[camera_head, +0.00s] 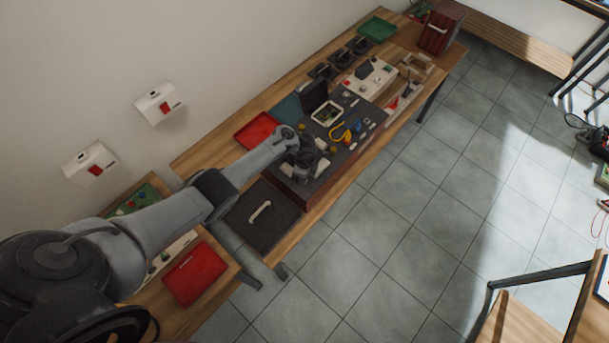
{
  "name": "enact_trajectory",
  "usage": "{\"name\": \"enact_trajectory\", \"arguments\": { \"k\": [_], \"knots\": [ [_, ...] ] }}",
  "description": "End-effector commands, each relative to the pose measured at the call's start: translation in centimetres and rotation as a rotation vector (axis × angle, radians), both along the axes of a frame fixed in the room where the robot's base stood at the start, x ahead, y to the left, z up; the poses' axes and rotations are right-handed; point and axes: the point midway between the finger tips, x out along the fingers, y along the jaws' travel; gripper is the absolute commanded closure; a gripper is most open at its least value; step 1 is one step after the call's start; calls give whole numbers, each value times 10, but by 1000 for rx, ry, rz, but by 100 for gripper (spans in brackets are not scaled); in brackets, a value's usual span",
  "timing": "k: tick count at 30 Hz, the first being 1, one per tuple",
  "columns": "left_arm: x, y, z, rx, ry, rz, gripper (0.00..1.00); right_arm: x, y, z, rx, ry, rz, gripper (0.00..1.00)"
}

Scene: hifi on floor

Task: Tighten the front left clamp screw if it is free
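A long wooden bench (207,147) runs diagonally up the picture, with a dark grey work board (368,141) on it carrying several small parts. My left arm reaches in from the lower left, and its gripper (308,168) is over the near left end of this board. The fingers are too small and dark to tell open from shut, or whether they touch anything. I cannot make out the front left clamp screw; the arm and gripper hide part of that end. My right gripper is not in view.
A black panel with a pale handle (260,212) lies beside the board. Red trays (257,130) (195,273), a green tray (377,28) and a dark red crate (440,27) stand on the benches. The tiled floor (400,240) in front is clear.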

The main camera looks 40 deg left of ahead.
Motion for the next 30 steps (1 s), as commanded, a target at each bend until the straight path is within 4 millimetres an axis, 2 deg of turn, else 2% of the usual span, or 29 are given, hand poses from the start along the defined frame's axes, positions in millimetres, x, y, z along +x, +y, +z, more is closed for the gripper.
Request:
{"name": "enact_trajectory", "arguments": {
  "k": [15, 16, 21, 30],
  "knots": [
    [0, -1, 0, -1, 0, -26, 100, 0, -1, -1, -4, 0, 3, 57],
    [0, -1, 0, -1, 0, -26, 71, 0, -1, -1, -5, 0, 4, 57],
    [0, -1, 0, -1, -1, -24, 47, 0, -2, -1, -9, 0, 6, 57],
    [0, 0, 2, 0, -1, -23, 47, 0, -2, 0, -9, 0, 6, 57]
  ]
}}
